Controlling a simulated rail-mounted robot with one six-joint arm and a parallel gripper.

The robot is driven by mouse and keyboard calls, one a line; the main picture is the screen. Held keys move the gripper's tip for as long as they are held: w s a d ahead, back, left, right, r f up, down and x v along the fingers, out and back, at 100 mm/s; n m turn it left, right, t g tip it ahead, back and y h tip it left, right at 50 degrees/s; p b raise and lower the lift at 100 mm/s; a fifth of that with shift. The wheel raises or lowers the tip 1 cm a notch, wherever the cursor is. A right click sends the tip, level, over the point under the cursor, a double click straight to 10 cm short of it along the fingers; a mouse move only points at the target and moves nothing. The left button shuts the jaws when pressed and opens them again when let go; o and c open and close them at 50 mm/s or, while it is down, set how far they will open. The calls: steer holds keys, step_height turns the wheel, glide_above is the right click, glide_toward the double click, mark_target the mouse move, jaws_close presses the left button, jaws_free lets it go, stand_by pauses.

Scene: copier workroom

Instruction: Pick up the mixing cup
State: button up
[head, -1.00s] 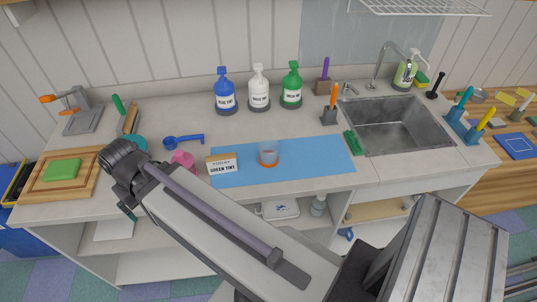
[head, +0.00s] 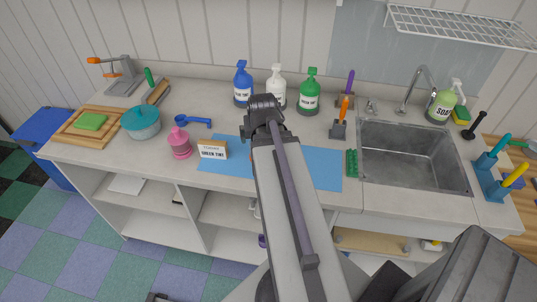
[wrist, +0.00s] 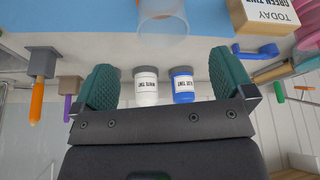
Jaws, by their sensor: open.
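The mixing cup (wrist: 163,18) is a clear, see-through cup with an orange base, cut off by the top edge of the wrist view. In the head view my own arm covers nearly all of it. My gripper (wrist: 163,62) is open, with its two green ribbed fingers spread wide and nothing between them. In the wrist view the cup lies beyond the fingertips, between their lines and apart from them. In the head view the fingers are hidden behind my arm.
The cup's blue mat (head: 318,170) lies on the counter. A "Green Tint" sign (head: 212,150) and pink jar (head: 179,144) stand left. Blue (head: 242,84), white (head: 276,86) and green (head: 309,92) pump bottles stand behind. The sink (head: 412,158) is right.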

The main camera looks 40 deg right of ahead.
steer(key=b+x, duration=0.4)
steer(key=x, duration=0.1)
steer(key=shift+a+f+b, duration=0.15)
steer(key=shift+f+b, duration=0.1)
steer(key=shift+b, duration=0.15)
steer(key=shift+w+f, duration=0.25)
steer(key=shift+r, duration=0.15)
steer(key=b+x, duration=0.5)
steer(key=shift+f, duration=0.2)
steer(key=shift+r, duration=0.25)
steer(key=shift+c, duration=0.2)
steer(key=c, duration=1.1)
steer(key=shift+o, duration=0.2)
step_height(320, 180, up, 10)
steer(key=p, duration=1)
